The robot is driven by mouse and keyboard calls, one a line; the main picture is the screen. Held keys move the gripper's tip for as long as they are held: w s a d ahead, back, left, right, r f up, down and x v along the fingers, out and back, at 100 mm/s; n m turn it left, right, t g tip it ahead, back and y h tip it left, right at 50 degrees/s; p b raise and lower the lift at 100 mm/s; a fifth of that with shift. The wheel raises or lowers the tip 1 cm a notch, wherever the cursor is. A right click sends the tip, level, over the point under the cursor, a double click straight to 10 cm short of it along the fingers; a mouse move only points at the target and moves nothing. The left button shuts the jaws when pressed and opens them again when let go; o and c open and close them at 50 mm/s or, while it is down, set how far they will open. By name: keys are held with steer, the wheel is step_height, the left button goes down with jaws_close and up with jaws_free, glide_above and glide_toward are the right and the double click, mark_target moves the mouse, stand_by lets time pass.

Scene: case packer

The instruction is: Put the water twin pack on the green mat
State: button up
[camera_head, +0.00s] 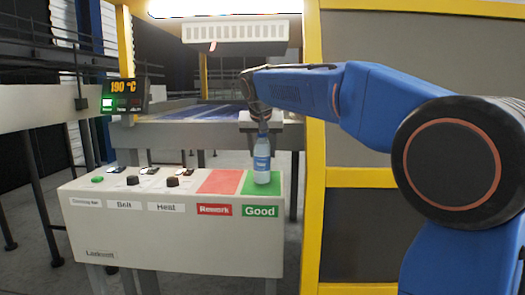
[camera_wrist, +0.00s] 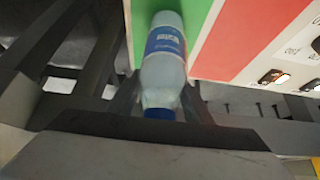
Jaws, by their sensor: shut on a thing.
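The water pack (camera_head: 262,158) shows as a clear bottle with a blue label; only one bottle can be made out. My gripper (camera_head: 262,126) is shut on its top end, and the pack hangs upright below it. The green mat (camera_head: 274,188), above the "Good" label, lies at the right end of the panel top. The pack's base overlaps the mat in the head view; I cannot tell whether it touches. In the wrist view the bottle (camera_wrist: 165,70) lies between my fingers, its blue cap nearest, with the green mat (camera_wrist: 197,14) beside it.
A red mat (camera_head: 220,181) marked "Rework" adjoins the green one on the left. Knobs and a green button (camera_head: 98,180) stand farther left on the panel. A yellow post (camera_head: 314,150) rises close on the right. A conveyor (camera_head: 190,125) lies behind.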

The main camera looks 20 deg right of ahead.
steer(key=shift+f, duration=0.5)
steer(key=o, duration=1.6)
steer(key=v, duration=1.7)
steer(key=shift+s+r, duration=0.15)
steer(key=shift+v, duration=3.95)
steer(key=shift+s+a+r, duration=0.15)
steer(key=shift+s+r, duration=0.3)
steer(key=shift+r, duration=1.2)
steer(key=shift+s+a+r, duration=0.2)
steer(key=shift+s+r, duration=0.3)
steer(key=shift+r, duration=1.2)
steer(key=shift+s+a+r, duration=0.15)
steer(key=shift+s+r, duration=0.3)
steer(key=shift+r, duration=1.2)
